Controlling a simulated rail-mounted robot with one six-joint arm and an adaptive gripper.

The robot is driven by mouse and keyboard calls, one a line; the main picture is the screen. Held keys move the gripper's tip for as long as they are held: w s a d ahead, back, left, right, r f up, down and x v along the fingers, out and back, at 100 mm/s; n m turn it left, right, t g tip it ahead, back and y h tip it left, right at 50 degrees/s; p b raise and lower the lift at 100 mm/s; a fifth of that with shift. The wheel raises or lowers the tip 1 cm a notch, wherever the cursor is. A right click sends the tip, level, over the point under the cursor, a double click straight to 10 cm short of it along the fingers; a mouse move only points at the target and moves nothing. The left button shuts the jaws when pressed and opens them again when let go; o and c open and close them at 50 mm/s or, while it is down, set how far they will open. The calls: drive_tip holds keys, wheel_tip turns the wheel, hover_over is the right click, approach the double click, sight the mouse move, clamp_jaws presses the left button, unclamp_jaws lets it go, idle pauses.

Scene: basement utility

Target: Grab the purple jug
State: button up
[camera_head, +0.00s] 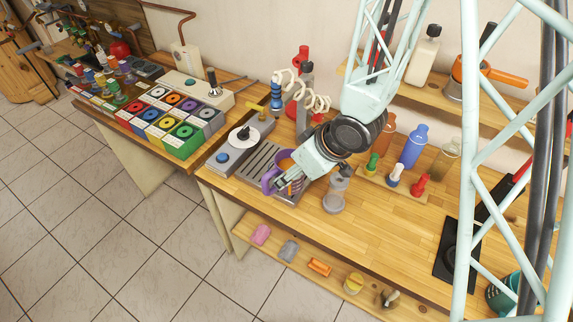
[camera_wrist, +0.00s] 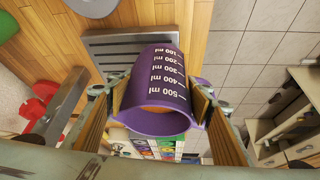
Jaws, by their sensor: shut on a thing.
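The purple jug (camera_head: 268,182) is at the grooved metal drain tray (camera_head: 247,167) near the front edge of the wooden bench. My gripper (camera_head: 288,180) comes down on it from the upper right and partly hides it. In the wrist view the jug (camera_wrist: 155,82) has white millilitre marks on its side, and its open mouth faces the camera. My gripper (camera_wrist: 158,100) has one finger on each side of the jug and is shut on it. I cannot tell whether the jug touches the tray.
Behind are a blue bottle (camera_head: 413,147) and small coloured bottles. A white dial device (camera_head: 244,138) is to the left. The bench's front middle (camera_head: 385,220) is clear. A lower shelf (camera_head: 335,283) holds several small items.

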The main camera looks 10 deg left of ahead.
sight(294, 182)
drive_tip(key=shift+s+d+r+b, duration=0.1)
drive_tip(key=shift+s+d+b, duration=0.4)
drive_tip(key=shift+s, duration=0.5)
drive_tip(key=s+b, duration=0.1)
drive_tip(key=b, duration=0.3)
drive_tip(key=shift+s+d, duration=0.1)
drive_tip(key=shift+d, duration=0.1)
drive_tip(key=shift+s+d+r+b, duration=0.15)
drive_tip(key=shift+s+d+b, duration=0.4)
drive_tip(key=shift+b, duration=1.45)
